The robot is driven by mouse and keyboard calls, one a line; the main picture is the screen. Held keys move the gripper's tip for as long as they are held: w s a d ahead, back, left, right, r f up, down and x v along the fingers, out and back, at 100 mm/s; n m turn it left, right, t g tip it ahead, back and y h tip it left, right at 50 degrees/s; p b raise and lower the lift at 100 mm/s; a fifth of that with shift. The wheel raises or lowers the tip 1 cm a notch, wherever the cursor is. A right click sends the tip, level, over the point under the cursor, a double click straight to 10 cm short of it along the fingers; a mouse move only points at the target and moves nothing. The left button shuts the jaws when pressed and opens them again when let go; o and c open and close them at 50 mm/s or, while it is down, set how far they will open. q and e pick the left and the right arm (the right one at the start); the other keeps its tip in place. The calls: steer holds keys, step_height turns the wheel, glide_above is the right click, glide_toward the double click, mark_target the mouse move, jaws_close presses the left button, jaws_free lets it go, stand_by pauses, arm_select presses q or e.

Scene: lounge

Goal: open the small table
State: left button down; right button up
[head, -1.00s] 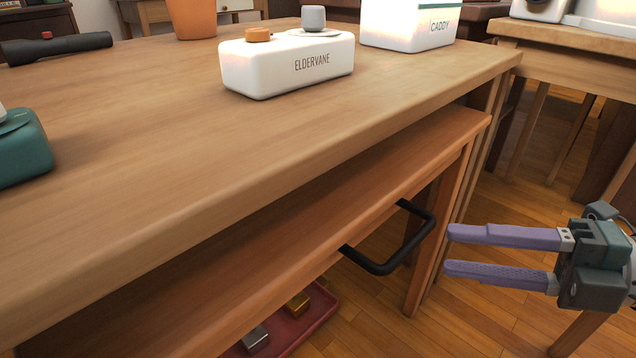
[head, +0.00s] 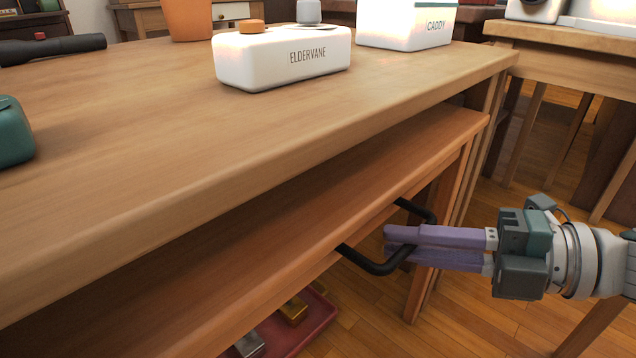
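The small table (head: 300,232) is a low orange-brown wooden table standing mostly under the larger table's top. A black bar handle (head: 368,262) sticks out from its front edge. My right gripper (head: 392,242) is at the handle, coming from the right. Its two purple fingers lie close together, one over the other, with the outer bar of the handle between them near the tips. The fingers hide part of that bar. My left gripper is not in view.
The larger wooden table (head: 150,150) overhangs the small one and carries a white ELDERVANE box (head: 285,62), a white caddy (head: 405,25) and a teal object (head: 12,135). A red tray (head: 310,325) with metal blocks lies below. Wooden floor (head: 470,320) is clear at lower right.

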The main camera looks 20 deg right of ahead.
jaws_close()
stand_by(1.1)
